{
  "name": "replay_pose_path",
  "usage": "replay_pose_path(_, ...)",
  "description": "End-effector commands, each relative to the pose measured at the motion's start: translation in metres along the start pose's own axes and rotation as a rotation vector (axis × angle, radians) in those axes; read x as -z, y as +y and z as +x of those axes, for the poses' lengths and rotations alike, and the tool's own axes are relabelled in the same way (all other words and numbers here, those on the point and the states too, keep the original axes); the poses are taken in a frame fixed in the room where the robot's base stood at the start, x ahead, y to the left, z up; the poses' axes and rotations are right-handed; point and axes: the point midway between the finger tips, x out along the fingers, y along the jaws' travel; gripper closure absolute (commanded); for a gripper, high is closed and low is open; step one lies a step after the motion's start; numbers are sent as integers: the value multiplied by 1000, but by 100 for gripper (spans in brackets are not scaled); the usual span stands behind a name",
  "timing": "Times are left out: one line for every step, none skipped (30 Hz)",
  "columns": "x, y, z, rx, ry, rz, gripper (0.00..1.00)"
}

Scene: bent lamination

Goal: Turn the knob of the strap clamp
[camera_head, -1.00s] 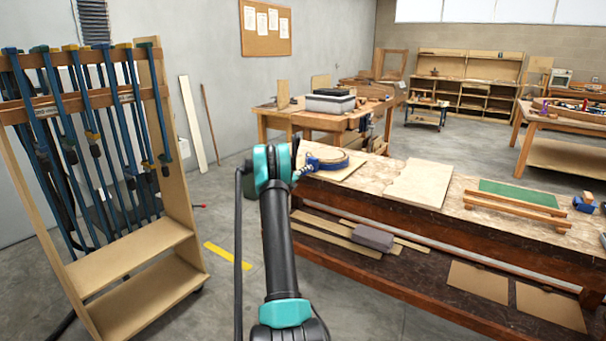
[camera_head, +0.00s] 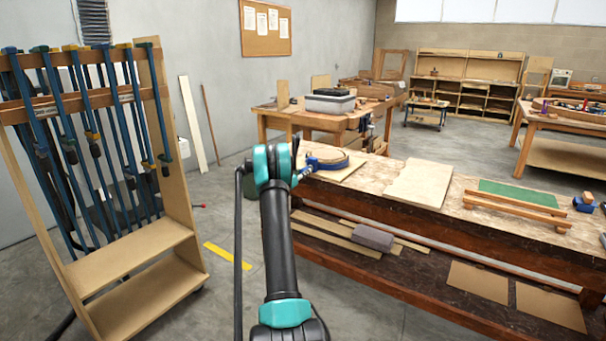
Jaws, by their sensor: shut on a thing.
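The strap clamp (camera_head: 326,164) is blue and wraps a curved wooden piece (camera_head: 330,158) at the left end of the near workbench. A thin light board (camera_head: 345,172) lies under them. My arm reaches up from the bottom of the picture, and its wrist stands just left of the clamp. My gripper (camera_head: 294,177) is at the clamp's left end, mostly hidden behind the wrist. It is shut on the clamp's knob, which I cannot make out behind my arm.
The near workbench (camera_head: 452,219) holds a pale board (camera_head: 420,184), a green mat (camera_head: 517,193) and wooden rails to the right. A rack (camera_head: 178,190) of blue bar clamps stands at the left.

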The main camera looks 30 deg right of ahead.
Motion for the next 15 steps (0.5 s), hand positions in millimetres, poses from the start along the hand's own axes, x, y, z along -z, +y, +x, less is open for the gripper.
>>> replay_pose_path(0, 0, 0, 0, 0, 41, 97)
replay_pose_path(0, 0, 0, 0, 0, 70, 97)
replay_pose_path(0, 0, 0, 0, 0, 108, 97)
replay_pose_path(0, 0, 0, 0, 0, 136, 97)
replay_pose_path(0, 0, 0, 0, 0, 165, 97)
replay_pose_path(0, -1, 0, 0, 0, 203, 97)
replay_pose_path(0, -1, 0, 0, 0, 231, 97)
replay_pose_path(0, -1, 0, 0, 0, 260, 97)
replay_pose_path(0, -1, 0, 0, 0, 298, 97)
replay_pose_path(0, -1, 0, 0, 0, 326, 97)
replay_pose_path(0, -1, 0, 0, 0, 355, 97)
replay_pose_path(0, -1, 0, 1, 0, 392, 97)
replay_pose_path(0, -1, 0, 0, 0, 421, 97)
replay_pose_path(0, -1, 0, 1, 0, 450, 97)
replay_pose_path(0, -1, 0, 1, 0, 487, 97)
